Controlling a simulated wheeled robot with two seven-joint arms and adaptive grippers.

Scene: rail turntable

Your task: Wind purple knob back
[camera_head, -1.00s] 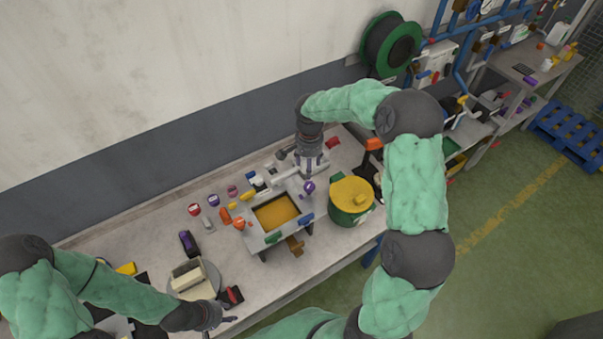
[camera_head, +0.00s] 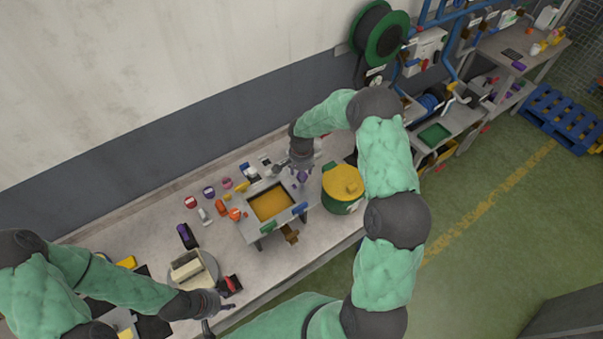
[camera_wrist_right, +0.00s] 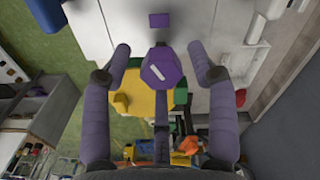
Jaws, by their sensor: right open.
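The purple knob (camera_wrist_right: 162,68) shows in the right wrist view as a faceted purple head with a pale mark on its face. It lies between the two fingers of my right gripper (camera_wrist_right: 163,62), which is open, with a gap on both sides. In the head view the purple knob (camera_head: 302,176) is small, at the right back of the frame with the yellow tray, just below my right gripper (camera_head: 303,164). My left gripper (camera_head: 224,304) is low over the front of the bench, near a red and black piece; its fingers are too small to read.
The yellow tray frame (camera_head: 247,230) carries green and blue handles. A green pot with a yellow lid (camera_head: 343,182) stands close on its right. Several coloured knobs stand to its left. A turntable (camera_head: 209,283) with a cream block is nearer the left arm.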

